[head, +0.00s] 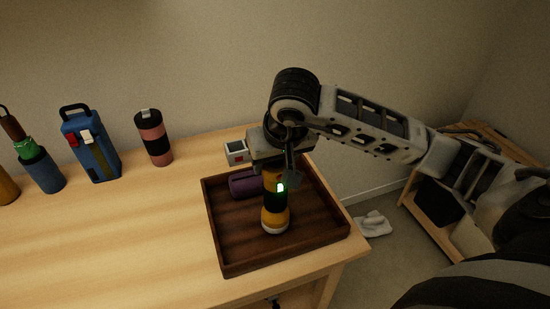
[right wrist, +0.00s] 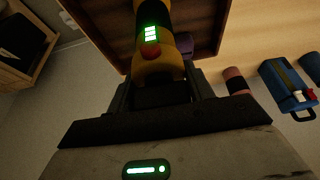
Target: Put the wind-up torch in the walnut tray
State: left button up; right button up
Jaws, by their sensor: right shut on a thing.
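The wind-up torch (head: 275,219) is yellow and black with a lit green strip, and it stands about upright inside the outline of the walnut tray (head: 226,268). My right gripper (head: 279,178) points down from above and is shut on the torch's upper part. I cannot tell whether its lower end touches the tray floor. In the right wrist view the torch (right wrist: 155,68) shows a red button and green lights between the fingers, with the tray's dark rim (right wrist: 221,28) beyond. My left gripper is not in view.
A purple case (head: 241,185) lies in the tray, left of the torch. A small white box (head: 236,153) is behind the tray. A pink-and-black tumbler (head: 154,141), blue carrier (head: 92,148) and blue cup (head: 43,172) stand left. The table's front left is clear.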

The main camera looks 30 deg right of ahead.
jog(key=shift+f, duration=0.1)
jog(key=o, duration=1.1)
jog(key=shift+f, duration=0.15)
jog(key=shift+c, duration=0.2)
jog(key=o, duration=0.4)
